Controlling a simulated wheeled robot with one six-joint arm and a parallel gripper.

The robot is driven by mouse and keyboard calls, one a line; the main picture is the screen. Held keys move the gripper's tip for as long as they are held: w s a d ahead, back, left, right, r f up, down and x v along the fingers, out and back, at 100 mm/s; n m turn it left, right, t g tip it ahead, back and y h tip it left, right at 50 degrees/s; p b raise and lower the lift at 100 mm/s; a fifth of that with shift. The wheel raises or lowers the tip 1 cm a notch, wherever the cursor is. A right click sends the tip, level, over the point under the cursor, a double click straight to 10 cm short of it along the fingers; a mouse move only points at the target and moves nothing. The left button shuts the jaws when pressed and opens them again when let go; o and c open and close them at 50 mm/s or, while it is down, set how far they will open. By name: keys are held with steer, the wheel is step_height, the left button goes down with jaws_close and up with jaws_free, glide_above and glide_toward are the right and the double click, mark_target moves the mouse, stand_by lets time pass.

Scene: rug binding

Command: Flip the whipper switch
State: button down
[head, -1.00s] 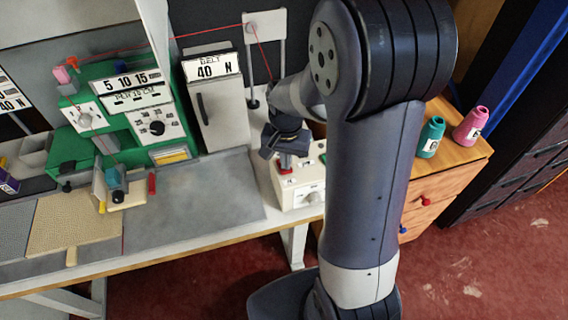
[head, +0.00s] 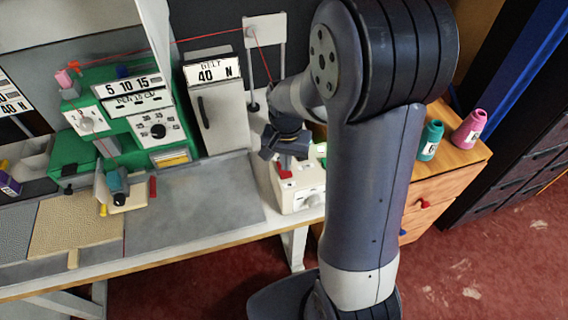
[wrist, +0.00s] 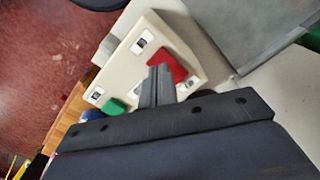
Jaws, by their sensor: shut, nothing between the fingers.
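A cream control box (head: 300,197) stands at the right end of the white table. In the wrist view the box (wrist: 125,62) carries a red block-like control (wrist: 167,60), a green control (wrist: 114,107) and small black-and-white pieces, one near the upper edge (wrist: 144,40) and one near the green control (wrist: 97,94). Which one is the whipper switch, I cannot tell. My gripper (wrist: 158,70) is shut and empty, its fingertips over the box beside the red control and partly covering it. Whether they touch, I cannot tell. In the head view my gripper (head: 287,161) is above the box.
A green machine (head: 125,115) with dials and a grey cabinet (head: 220,115) stand behind and left of the box. The grey mat (head: 195,210) is bare.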

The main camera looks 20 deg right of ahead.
mark_target(286, 173)
step_height(286, 173, up, 5)
steer(key=p, duration=0.3)
steer(key=shift+p, duration=0.3)
step_height(286, 173, down, 7)
steer(key=b, duration=0.5)
steer(key=shift+b, duration=0.4)
steer(key=shift+r, duration=0.1)
